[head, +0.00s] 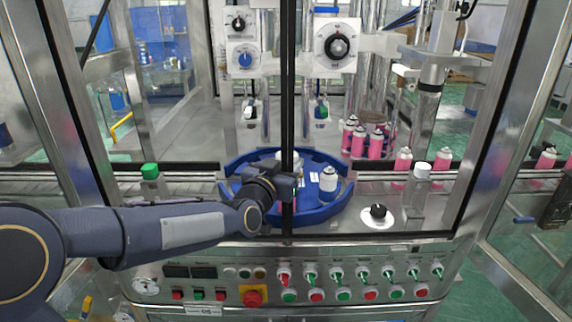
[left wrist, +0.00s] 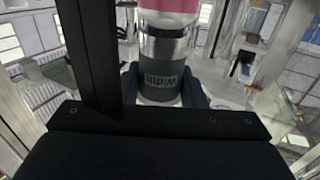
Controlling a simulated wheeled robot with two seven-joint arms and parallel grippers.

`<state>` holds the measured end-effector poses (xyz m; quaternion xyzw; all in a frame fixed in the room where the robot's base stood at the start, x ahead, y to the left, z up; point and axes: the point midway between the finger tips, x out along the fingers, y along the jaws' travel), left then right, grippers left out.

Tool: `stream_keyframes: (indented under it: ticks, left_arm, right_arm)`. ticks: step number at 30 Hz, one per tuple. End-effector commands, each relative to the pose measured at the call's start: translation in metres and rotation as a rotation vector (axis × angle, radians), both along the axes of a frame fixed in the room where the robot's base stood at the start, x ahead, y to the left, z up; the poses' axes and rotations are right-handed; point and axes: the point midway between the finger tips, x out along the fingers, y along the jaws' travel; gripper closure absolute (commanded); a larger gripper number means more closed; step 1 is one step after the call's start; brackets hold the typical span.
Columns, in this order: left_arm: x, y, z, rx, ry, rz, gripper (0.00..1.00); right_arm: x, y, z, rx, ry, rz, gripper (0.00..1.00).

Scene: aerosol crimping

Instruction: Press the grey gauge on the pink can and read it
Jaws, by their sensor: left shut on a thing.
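My left gripper (head: 288,189) reaches over the blue round carrier (head: 338,205), partly behind the black upright bar. In the left wrist view my left gripper (left wrist: 168,92) is shut on the gauge (left wrist: 162,50), a silver and dark grey cylinder with a marked band, held between the two dark fingers. A pink can (left wrist: 168,5) shows at the top edge of that view, in line with the gauge's end; they look touching, but I cannot be sure. My right gripper is not in view.
A white can (head: 328,182) stands on the carrier's right side. Several pink cans (head: 376,143) stand behind it. A black knob (head: 378,211) on a white disc sits to the right. A black upright bar (head: 288,100) stands close to my gripper. A button panel (head: 330,280) lies in front.

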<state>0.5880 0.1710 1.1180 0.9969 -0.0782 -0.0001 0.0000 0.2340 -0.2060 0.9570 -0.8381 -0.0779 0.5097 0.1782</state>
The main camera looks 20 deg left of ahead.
Motion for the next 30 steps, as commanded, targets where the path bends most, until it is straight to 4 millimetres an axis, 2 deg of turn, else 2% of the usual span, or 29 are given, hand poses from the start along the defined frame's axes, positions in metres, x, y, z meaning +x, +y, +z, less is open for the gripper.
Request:
stream_keyframes:
  ticks: [18,30]
  left_arm:
    - [0.0,0.0,-0.005,0.0,0.002,0.0,0.94]
    - [0.0,0.0,0.019,0.0,-0.002,0.0,0.94]
  right_arm:
    - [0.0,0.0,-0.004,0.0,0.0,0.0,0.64]
    - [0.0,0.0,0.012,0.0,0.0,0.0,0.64]
